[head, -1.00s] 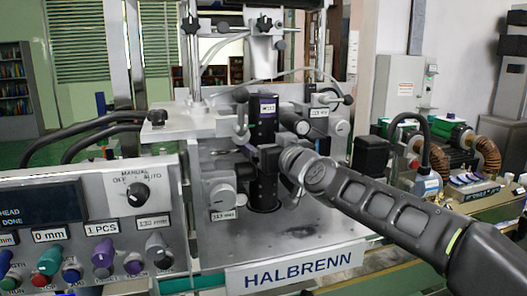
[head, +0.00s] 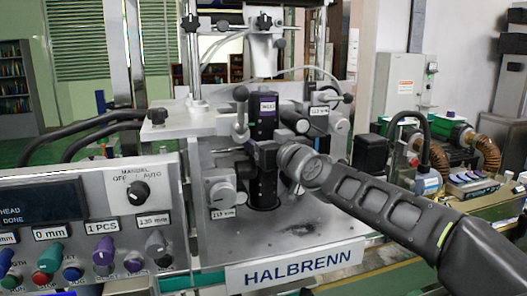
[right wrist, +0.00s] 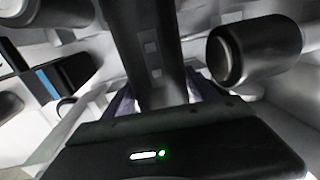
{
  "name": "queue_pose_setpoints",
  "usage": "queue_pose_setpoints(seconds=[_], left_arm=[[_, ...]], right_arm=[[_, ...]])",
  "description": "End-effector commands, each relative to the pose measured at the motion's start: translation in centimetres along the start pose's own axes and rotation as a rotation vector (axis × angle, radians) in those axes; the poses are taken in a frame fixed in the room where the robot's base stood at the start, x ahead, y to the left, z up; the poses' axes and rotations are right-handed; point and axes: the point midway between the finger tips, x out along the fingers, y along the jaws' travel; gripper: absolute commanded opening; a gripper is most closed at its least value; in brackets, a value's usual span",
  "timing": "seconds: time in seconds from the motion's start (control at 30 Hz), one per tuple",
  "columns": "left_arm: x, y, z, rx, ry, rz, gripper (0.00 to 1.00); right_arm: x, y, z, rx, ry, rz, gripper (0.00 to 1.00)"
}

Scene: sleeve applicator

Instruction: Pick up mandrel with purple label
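The mandrel with the purple label (head: 263,118) is a black upright cylinder in the middle of the machine. Its labelled upper part shows above my gripper and its dark lower part below. My right gripper (head: 258,155) reaches in from the right at the mandrel's mid-height. In the right wrist view the dark mandrel (right wrist: 160,65) stands between the two fingers of my right gripper (right wrist: 165,100). The fingers are close to its sides; whether they press on it is hard to tell. My left gripper is not in view.
Knobs and clamps crowd both sides of the mandrel; a dark round knob (right wrist: 260,48) is close in the wrist view. The control panel (head: 90,225) stands at the left. A rack with small labelled pieces (head: 470,183) is at the right. The front metal plate (head: 300,232) is bare.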

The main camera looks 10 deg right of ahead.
Motion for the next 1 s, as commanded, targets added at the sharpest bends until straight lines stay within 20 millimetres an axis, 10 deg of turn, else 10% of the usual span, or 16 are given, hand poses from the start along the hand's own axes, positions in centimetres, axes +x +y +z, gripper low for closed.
queue_pose_setpoints(seconds=[0.8, 1.0], left_arm=[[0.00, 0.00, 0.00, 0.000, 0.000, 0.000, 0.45], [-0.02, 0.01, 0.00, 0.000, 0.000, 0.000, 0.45]], right_arm=[[0.00, 0.00, 0.00, 0.000, 0.000, 0.000, 0.00], [-0.05, 0.02, -0.30, 0.000, 0.006, 0.001, 0.00]])
